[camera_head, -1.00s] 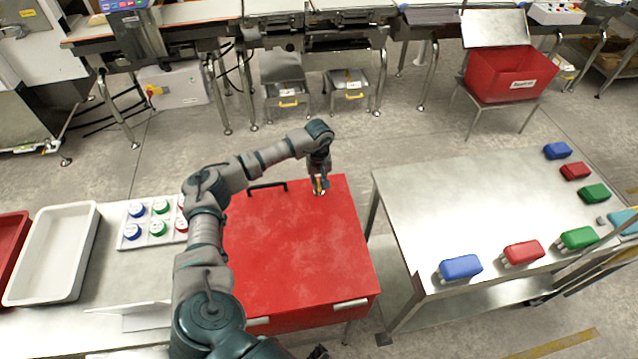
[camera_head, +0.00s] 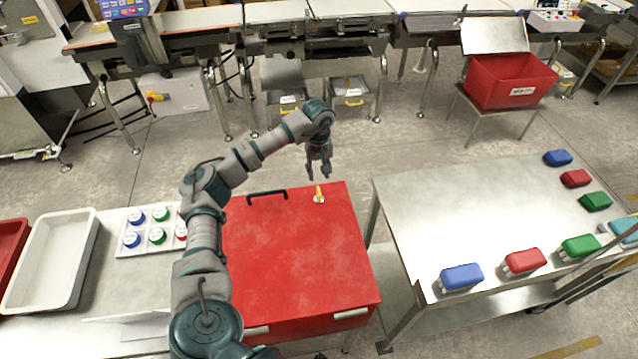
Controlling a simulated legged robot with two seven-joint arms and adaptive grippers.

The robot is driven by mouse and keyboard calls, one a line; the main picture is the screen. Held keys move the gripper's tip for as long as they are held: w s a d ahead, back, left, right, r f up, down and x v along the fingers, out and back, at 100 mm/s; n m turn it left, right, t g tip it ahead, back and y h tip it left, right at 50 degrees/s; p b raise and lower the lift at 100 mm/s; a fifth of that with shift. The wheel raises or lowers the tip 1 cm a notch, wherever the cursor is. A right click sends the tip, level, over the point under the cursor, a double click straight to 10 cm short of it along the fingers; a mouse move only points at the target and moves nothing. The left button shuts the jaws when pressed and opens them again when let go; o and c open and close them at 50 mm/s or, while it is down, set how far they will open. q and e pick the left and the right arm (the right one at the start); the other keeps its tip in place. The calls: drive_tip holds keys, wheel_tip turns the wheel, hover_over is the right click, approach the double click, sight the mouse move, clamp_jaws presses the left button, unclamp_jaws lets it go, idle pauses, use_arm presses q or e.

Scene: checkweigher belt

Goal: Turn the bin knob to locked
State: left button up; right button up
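The red bin (camera_head: 300,260) stands in the middle with its lid closed. The bin knob (camera_head: 319,194), a small yellow handle on a pale round plate, is on the lid near its far right corner. Its yellow handle points roughly toward the far edge, away from me. I cannot read any marks around it. My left gripper (camera_head: 318,175) is raised above and slightly beyond the knob, apart from it. Its fingers point down, spread apart with nothing between them. My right gripper is not in view.
A black handle (camera_head: 267,196) is on the lid left of the knob. A tray of coloured round caps (camera_head: 150,243) and a white bin (camera_head: 55,262) are to the left. A metal table (camera_head: 470,215) with several coloured blocks stands to the right.

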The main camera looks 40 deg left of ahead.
use_arm(q)
drive_tip(key=shift+a+r, duration=0.15)
drive_tip(key=shift+r, duration=1.35)
